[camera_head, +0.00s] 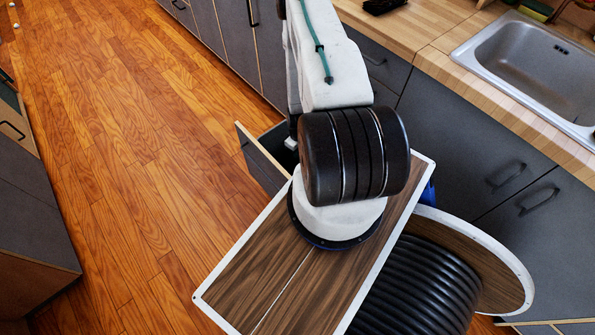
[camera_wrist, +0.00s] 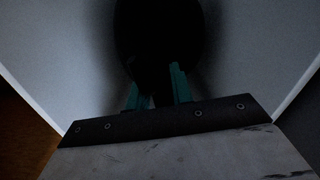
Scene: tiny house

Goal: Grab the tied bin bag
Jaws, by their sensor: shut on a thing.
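The bin bag (camera_wrist: 160,40) is a very dark, rounded shape at the top middle of the wrist view. Its tie cannot be made out in the shadow. My gripper (camera_wrist: 157,86) has teal fingers that reach up to the dark bag and are shut on it. The bag's lower part merges with the dark between the fingers. Pale walls stand on both sides of the bag and gripper in the wrist view. In the head view my arm hides the gripper and the bag.
A pulled-out drawer (camera_head: 262,160) stands open beside my arm, partly hidden by it. Grey cabinets and a wooden counter with a steel sink (camera_head: 530,70) run along the right. The wooden floor (camera_head: 110,140) on the left is mostly clear, with another cabinet (camera_head: 30,215) at the left edge.

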